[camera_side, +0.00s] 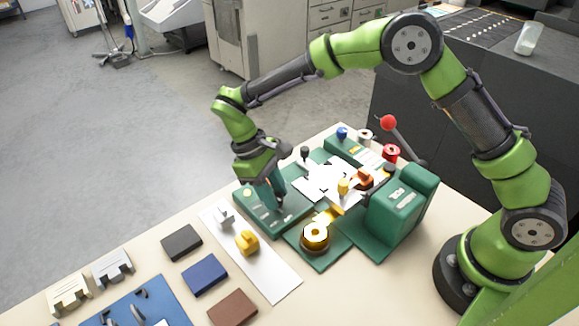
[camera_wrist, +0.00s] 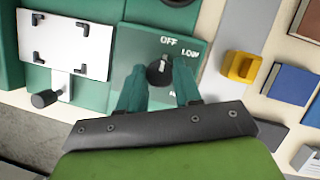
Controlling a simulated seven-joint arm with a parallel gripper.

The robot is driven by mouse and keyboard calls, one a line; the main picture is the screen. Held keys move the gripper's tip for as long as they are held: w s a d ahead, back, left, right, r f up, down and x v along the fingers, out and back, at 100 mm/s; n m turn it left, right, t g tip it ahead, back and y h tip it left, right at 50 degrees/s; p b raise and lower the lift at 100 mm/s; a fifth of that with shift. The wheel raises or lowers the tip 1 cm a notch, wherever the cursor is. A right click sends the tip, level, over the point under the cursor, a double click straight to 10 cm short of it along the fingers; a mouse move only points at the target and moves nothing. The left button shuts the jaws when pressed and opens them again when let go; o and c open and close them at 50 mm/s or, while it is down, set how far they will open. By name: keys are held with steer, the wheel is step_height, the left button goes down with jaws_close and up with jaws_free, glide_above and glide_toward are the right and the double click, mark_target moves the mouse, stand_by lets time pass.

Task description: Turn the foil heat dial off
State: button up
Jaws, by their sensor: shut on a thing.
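The foil heat dial is a dark round knob (camera_wrist: 159,70) on a green panel (camera_wrist: 205,84) in the wrist view. White lettering on the panel reads OFF above the knob and LOW to its upper right; a lower label is partly hidden by a finger. A pale mark on the knob points roughly up, toward the OFF lettering; its exact alignment is hard to tell. My gripper (camera_wrist: 158,74) has a green finger on each side of the knob and is shut on it. In the side view my gripper (camera_side: 277,197) reaches down to the green panel (camera_side: 265,218), hiding most of the knob.
A white plate (camera_wrist: 65,45) with dark corner pieces lies left of the panel. A yellow block (camera_wrist: 240,67) sits on a pale strip to the right. In the side view, a green press (camera_side: 400,205), a red-knobbed lever (camera_side: 388,122) and a gold roll (camera_side: 316,234) stand close by.

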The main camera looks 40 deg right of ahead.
steer(key=o, duration=1)
steer(key=shift+o, duration=0.2)
steer(key=v, duration=1.7)
steer(key=shift+f, duration=0.1)
steer(key=shift+w, duration=0.15)
